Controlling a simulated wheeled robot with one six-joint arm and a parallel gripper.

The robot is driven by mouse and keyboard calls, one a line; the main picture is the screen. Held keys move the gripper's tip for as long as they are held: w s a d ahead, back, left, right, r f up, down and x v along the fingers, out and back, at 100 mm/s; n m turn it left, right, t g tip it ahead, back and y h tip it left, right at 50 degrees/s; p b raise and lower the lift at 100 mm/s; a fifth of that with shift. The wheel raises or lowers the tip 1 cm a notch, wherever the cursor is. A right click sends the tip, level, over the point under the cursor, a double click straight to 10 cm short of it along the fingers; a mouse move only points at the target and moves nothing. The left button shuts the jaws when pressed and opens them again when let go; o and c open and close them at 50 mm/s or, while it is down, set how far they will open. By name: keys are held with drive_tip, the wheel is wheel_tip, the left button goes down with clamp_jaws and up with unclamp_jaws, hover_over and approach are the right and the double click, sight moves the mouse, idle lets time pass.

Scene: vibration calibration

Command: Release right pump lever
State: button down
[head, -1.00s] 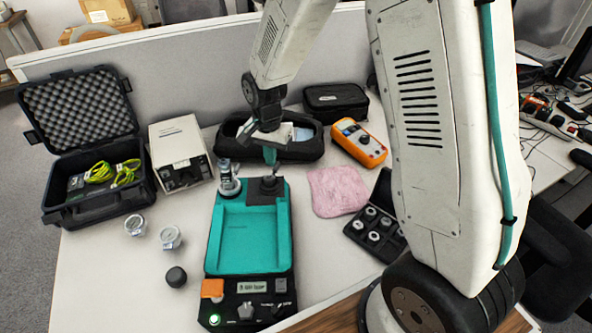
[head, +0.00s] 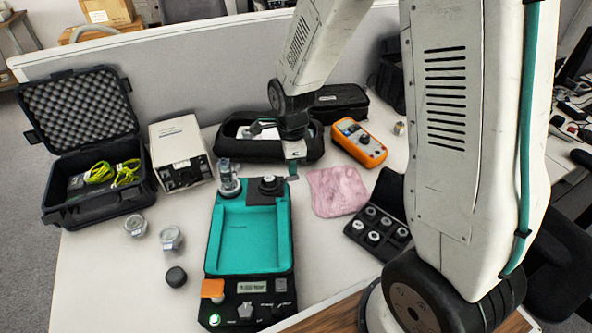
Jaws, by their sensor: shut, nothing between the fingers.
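The teal and black calibrator (head: 250,232) lies on the table in the head view, with its control panel toward me. I cannot make out for certain which part is the right pump lever; a small dark part (head: 281,286) sits at the right of the panel. A black round fitting (head: 270,185) stands at the back right of the calibrator, and a silver fitting (head: 229,182) stands at its back left. My gripper (head: 293,174) is shut and empty, pointing down just right of the black fitting. Its fingertips are small and partly hard to see.
A pink cloth (head: 338,190) and a black case of round parts (head: 384,192) lie to the right. An orange meter (head: 359,143) and an open black pouch (head: 232,131) lie behind. Metal weights (head: 171,238) stand at left. Table between cloth and calibrator is clear.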

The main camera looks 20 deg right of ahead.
drive_tip(key=shift+s+m, duration=0.6)
drive_tip(key=shift+m, duration=0.4)
wheel_tip(320, 180, up, 7)
drive_tip(key=shift+s+n, duration=0.2)
drive_tip(key=shift+n, duration=0.8)
drive_tip(key=s+d+r+n, duration=0.1)
drive_tip(key=s+r+n, duration=0.7)
drive_tip(key=s+n, duration=0.2)
drive_tip(key=s+d+r+n+t, duration=0.1)
drive_tip(key=s+r+n, duration=0.7)
drive_tip(key=s+n, duration=0.2)
drive_tip(key=s, duration=0.2)
drive_tip(key=shift+s+d+n, duration=0.15)
drive_tip(key=shift+s+n, duration=0.2)
drive_tip(key=shift+n, duration=0.05)
